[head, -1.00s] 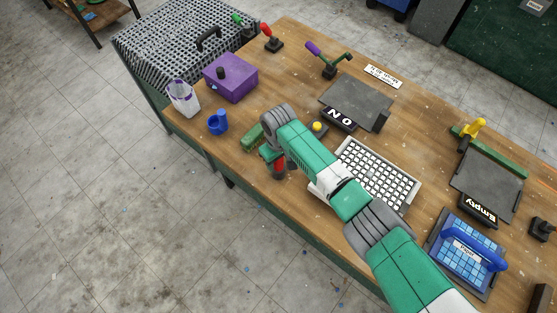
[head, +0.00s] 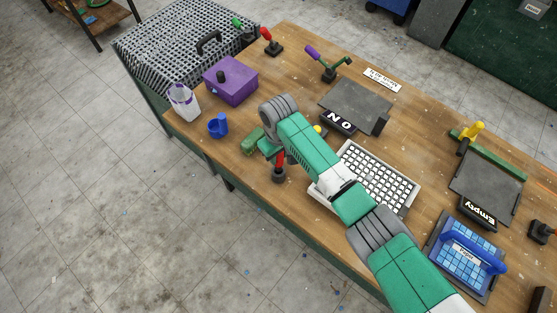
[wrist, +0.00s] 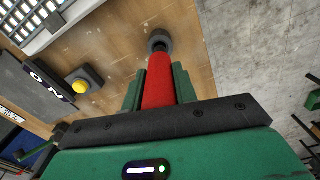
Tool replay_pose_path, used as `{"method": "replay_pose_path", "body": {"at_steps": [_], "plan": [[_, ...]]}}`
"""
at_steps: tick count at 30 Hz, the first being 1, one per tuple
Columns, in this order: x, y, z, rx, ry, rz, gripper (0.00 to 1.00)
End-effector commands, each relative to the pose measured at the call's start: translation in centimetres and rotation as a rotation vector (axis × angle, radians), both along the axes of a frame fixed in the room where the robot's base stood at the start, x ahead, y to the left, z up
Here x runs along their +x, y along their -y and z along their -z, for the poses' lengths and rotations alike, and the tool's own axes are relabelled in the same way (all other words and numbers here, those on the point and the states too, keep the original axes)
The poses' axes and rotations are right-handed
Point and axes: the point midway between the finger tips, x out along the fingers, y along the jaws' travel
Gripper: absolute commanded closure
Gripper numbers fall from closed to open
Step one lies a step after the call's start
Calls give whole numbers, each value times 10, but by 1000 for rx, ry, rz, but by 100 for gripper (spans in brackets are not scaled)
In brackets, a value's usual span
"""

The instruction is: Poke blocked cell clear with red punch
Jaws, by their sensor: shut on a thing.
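The red punch (head: 280,161) is upright near the table's front edge, with a round dark piece (head: 279,176) at its lower end. My gripper (head: 275,151) is shut on the punch's upper part. In the wrist view the punch (wrist: 158,82) runs between my green fingers (wrist: 160,90) to the dark round piece (wrist: 159,40). I cannot tell whether that piece is a stand or part of the punch. The white mosaic grid (head: 388,182) lies right of the punch, partly hidden by my arm. Its blocked cell cannot be made out.
A yellow button (head: 318,130) and a dark plate (head: 357,103) with an "ON" sign (head: 338,122) lie behind the grid. A blue tiled tray (head: 462,262) is at right.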

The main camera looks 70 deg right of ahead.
Motion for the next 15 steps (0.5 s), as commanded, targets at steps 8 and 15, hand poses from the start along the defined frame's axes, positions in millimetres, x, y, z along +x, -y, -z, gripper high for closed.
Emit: {"method": "replay_pose_path", "body": {"at_steps": [8, 15], "plan": [[0, 0, -43, -1, 1, 0, 95], [-17, 12, -50, 1, 1, 50, 95]]}}
